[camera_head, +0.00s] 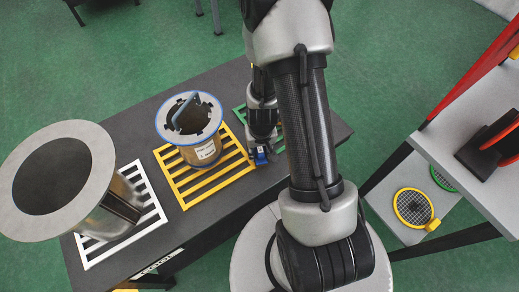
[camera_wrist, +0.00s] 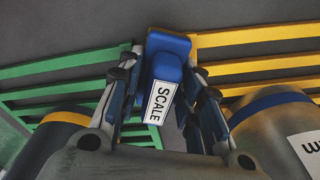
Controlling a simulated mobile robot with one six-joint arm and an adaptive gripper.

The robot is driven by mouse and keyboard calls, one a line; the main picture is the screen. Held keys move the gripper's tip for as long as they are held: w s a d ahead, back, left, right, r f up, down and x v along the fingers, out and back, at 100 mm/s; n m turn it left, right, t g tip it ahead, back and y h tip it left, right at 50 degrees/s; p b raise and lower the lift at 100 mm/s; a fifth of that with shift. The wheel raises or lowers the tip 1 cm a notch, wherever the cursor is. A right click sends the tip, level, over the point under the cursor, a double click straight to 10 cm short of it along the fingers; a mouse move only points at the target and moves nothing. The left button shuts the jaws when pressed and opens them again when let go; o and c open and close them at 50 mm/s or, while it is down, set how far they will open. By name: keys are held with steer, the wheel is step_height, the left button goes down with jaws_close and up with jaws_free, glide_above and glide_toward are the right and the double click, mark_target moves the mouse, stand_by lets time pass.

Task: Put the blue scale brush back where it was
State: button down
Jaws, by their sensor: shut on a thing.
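The blue scale brush (camera_wrist: 168,62) with a white SCALE label is between the fingers of my gripper (camera_wrist: 163,105) in the wrist view. My gripper is shut on it. In the head view the blue brush (camera_head: 261,155) shows at the lower end of my gripper (camera_head: 262,140), close to the dark table top, between the yellow and green grates. Whether the brush touches the table cannot be told. My arm hides part of the green grate.
A flanged cylinder (camera_head: 199,150) with a blue rim stands on the yellow grate (camera_head: 178,187). A large flanged cylinder (camera_head: 97,170) stands on the white grate (camera_head: 150,217). The green grate (camera_head: 239,113) lies behind my gripper. A grey shelf (camera_head: 440,140) is at right.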

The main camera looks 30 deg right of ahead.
steer(key=c, duration=1.1)
jaws_free()
step_height(320, 180, up, 13)
steer(key=s+p, duration=0.1)
steer(key=p, duration=1.1)
step_height(320, 180, up, 10)
steer(key=n+t, duration=0.1)
glide_above(260, 150)
steer(key=w+a, duration=0.2)
steer(key=a, duration=0.1)
step_height(260, 150, up, 8)
steer(key=s+a+r+n, duration=0.1)
steer(key=a, duration=0.2)
steer(key=s+a+r, duration=0.1)
steer(key=s+r, duration=0.3)
steer(key=s+a+r+n+t, duration=0.1)
steer(key=s+r, duration=0.4)
steer(key=s+a+r+n+t, duration=0.1)
steer(key=s+a+r, duration=0.1)
steer(key=s+r, duration=0.2)
steer(key=shift+s+r, duration=0.15)
steer(key=shift+r, duration=0.25)
